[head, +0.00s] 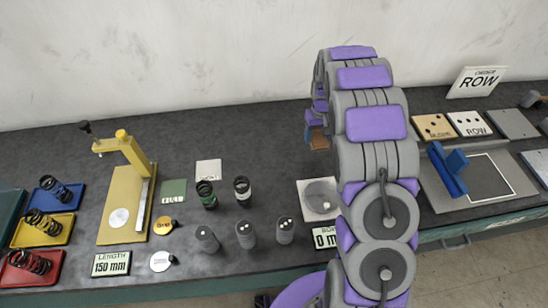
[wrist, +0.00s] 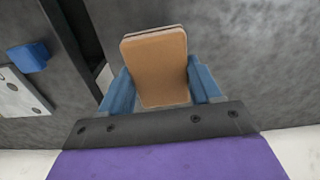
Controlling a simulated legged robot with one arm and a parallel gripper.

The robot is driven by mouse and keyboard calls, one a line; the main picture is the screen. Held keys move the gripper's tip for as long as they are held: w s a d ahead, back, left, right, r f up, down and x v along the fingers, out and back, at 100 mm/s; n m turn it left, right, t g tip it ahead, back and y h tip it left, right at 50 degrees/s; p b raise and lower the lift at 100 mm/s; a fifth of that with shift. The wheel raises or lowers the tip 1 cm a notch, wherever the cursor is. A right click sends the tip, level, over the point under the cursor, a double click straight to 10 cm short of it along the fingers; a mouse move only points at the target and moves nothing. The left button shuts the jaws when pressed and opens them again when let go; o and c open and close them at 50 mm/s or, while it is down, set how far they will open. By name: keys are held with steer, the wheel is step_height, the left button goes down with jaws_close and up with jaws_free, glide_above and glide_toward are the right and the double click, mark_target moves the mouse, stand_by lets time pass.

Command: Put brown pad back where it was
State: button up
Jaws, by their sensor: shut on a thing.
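The brown pad (wrist: 155,62) is a flat tan-brown block with rounded corners. In the wrist view my gripper (wrist: 158,88) is shut on it, with one blue finger on each side. The pad sticks out beyond the fingertips. In the head view my gripper (head: 316,118) is at the back of the dark bench, left of my arm links. The brown pad (head: 319,138) shows there as a small brown patch below the purple and blue wrist parts. It appears to be held above the bench, but its height is hard to judge. My arm hides the bench behind it.
Right of my arm are a blue fixture (head: 447,170) on a grey plate, a tan holed board (head: 435,127), a white holed board (head: 469,124) and a ROW sign (head: 477,82). Left are springs, cylinders and a yellow press (head: 125,195). The back-centre bench is clear.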

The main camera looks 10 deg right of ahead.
steer(key=s+a+n, duration=0.1)
steer(key=s+a, duration=0.4)
steer(key=s+a+f+n, duration=0.1)
steer(key=s+a, duration=0.4)
steer(key=s+a+f+n, duration=0.1)
steer(key=s+a+n, duration=0.1)
steer(key=s+a, duration=0.3)
steer(key=shift+s+a, duration=0.35)
steer(key=shift+s, duration=0.2)
steer(key=shift+w+a+f, duration=0.1)
steer(key=b, duration=0.2)
glide_above(266, 161)
steer(key=shift+f, duration=0.8)
step_height(266, 161, down, 4)
steer(key=shift+w+r+b, duration=0.1)
steer(key=shift+r+b, duration=0.1)
steer(key=shift+b, duration=0.55)
steer(key=shift+r, duration=0.1)
steer(key=o, duration=1)
